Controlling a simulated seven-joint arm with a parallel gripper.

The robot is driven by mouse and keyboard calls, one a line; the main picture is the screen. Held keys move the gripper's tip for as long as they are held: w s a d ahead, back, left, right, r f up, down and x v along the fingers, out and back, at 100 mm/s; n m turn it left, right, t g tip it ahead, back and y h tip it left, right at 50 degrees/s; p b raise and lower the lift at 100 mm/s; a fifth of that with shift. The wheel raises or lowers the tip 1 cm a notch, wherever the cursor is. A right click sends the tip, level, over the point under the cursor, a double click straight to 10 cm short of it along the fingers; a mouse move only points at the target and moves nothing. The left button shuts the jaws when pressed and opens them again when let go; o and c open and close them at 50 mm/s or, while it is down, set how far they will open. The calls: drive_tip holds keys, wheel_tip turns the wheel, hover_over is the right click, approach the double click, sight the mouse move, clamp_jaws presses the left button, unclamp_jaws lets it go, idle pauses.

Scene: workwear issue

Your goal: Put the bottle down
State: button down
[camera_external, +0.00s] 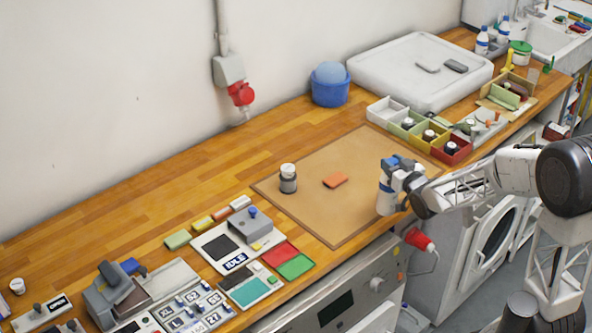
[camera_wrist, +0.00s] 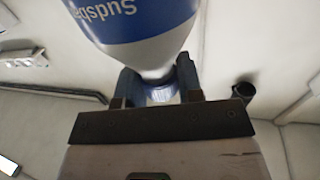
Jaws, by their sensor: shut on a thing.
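A white bottle with a blue label band (camera_external: 386,200) is at the front right edge of the brown mat (camera_external: 330,225), near the counter's front edge. My gripper (camera_external: 400,170) is shut on it near its top. In the wrist view, the fingers of my gripper (camera_wrist: 160,88) close on the bottle's narrow neck, and the bottle (camera_wrist: 135,25) shows part of a label reading "Sudsba", upside down in the picture. I cannot tell whether the bottle's base touches the mat or hangs just above it.
A grey jar with a white lid (camera_external: 288,180) and an orange block (camera_external: 335,181) stand on the mat. Coloured open bins (camera_external: 452,149) are behind the gripper. A control panel (camera_external: 235,245) lies left of the mat. The mat's middle front is clear.

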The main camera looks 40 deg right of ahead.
drive_tip(key=s+a+n+y, duration=0.1)
drive_tip(key=s+a, duration=0.3)
drive_tip(key=a, duration=0.6)
drive_tip(key=shift+s+f+n+y, duration=0.3)
drive_tip(key=shift+s+n+y, duration=0.1)
drive_tip(key=shift+y, duration=0.5)
drive_tip(key=shift+w, duration=0.15)
drive_tip(key=w+d+f, duration=0.1)
drive_tip(key=w+d, duration=0.2)
drive_tip(key=w, duration=1.2)
drive_tip(key=shift+w+f, duration=0.2)
drive_tip(key=shift+f, duration=0.05)
drive_tip(key=shift+d, duration=0.1)
drive_tip(key=shift+f, duration=0.15)
drive_tip(key=shift+f, duration=1.8)
drive_tip(key=c, duration=0.8)
unclamp_jaws()
